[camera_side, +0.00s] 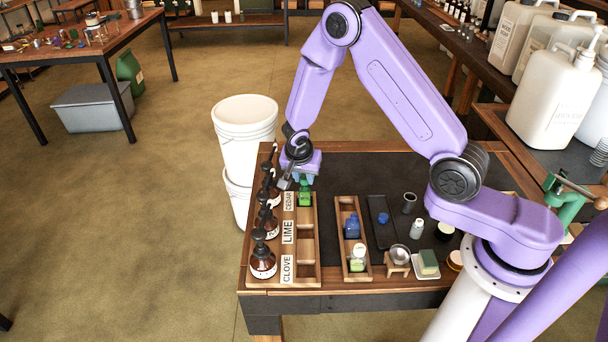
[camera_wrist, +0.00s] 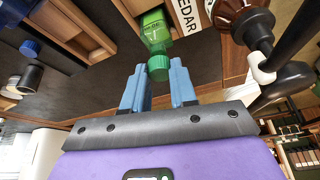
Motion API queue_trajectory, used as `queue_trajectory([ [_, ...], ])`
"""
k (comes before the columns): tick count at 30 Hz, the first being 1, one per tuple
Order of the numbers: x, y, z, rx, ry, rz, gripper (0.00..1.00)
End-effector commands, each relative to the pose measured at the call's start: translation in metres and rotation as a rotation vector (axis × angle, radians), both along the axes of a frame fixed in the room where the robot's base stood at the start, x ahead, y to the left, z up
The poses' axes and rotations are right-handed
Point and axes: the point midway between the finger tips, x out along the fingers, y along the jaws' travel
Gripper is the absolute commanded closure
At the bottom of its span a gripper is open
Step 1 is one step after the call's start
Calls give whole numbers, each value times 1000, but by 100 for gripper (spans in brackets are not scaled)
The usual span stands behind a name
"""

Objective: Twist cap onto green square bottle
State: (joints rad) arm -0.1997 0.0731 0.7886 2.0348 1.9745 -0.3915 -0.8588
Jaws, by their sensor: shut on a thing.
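The green square bottle (camera_side: 305,198) stands upright in the compartment beside the CEDAR label, at the far end of the wooden rack (camera_side: 304,274). In the wrist view the bottle (camera_wrist: 154,27) has the green cap (camera_wrist: 158,68) on its neck, in line with it. How tightly the cap sits cannot be told. My gripper (camera_wrist: 160,82) has its blue fingers on either side of the cap and is shut on it. In the side view my gripper (camera_side: 302,180) is right at the bottle top and partly hides it.
Brown pump bottles (camera_side: 262,262) stand along the rack's left side, close to my gripper. A second wooden rack (camera_side: 340,210) holds a blue bottle (camera_side: 352,227) and a pale green bottle (camera_side: 358,258). A blue cap (camera_side: 383,217) lies on a black tray (camera_side: 381,238). White buckets (camera_side: 245,130) stand beyond the table.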

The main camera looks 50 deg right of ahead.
Motion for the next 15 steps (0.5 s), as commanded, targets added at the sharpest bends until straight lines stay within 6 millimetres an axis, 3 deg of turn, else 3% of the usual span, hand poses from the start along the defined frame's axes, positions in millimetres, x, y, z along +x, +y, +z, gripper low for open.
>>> queue_trajectory([
  [15, 0, 0, -7, 0, 0, 0, 100],
])
